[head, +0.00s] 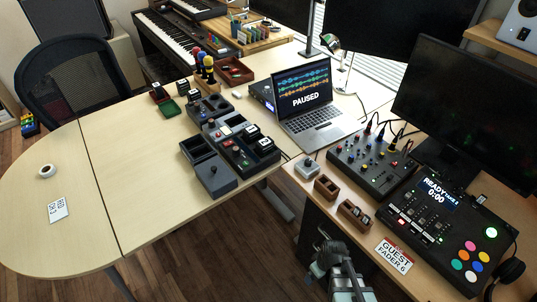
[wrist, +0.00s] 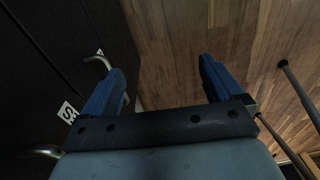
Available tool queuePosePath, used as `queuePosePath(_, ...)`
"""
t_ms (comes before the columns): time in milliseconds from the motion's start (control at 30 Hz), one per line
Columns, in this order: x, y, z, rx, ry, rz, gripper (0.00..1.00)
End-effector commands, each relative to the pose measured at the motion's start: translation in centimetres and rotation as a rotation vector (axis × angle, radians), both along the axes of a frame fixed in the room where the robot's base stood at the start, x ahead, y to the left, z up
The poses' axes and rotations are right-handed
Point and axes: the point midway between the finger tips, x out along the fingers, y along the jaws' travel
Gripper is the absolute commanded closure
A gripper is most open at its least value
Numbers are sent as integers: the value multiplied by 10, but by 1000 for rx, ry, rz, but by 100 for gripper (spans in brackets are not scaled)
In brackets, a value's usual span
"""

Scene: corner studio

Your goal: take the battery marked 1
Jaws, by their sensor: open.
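Small black blocks with white labels, which look like batteries, are on the long table in the head view. Two labelled blocks (head: 252,132) are at the dark device with several slots (head: 238,150); another labelled block (head: 183,86) is farther back near the small trays. Their marks are too small to read, so I cannot tell which is the battery marked 1. My gripper (head: 330,250) is low at the front, beside the right desk and far from the blocks. In the wrist view my gripper (wrist: 162,76) is open, with nothing between its blue fingers.
A laptop (head: 305,100) reading PAUSED stands behind the devices. The right desk holds a mixer (head: 370,160), a control panel (head: 440,225), two small wooden boxes (head: 325,187) and a GUEST FADER 6 card (head: 393,254). The table's left part is mostly clear. Wood floor shows below my gripper.

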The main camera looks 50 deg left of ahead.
Motion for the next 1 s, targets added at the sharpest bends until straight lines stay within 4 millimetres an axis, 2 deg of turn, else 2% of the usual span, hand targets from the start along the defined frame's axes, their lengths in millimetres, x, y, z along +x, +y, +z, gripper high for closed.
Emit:
queuePosePath(33,-1,19,12,12,-8,75,6)
queuePosePath(400,-34,123,102,74,-49,610,6)
queuePosePath(533,-46,158,136,98,-60,743,6)
queuePosePath(667,-47,194,172,121,-62,789,6)
queuePosePath(767,-37,222,200,141,-51,736,6)
queuePosePath(833,-22,243,221,153,-37,651,6)
queuePosePath(1000,31,297,278,162,18,340,6)
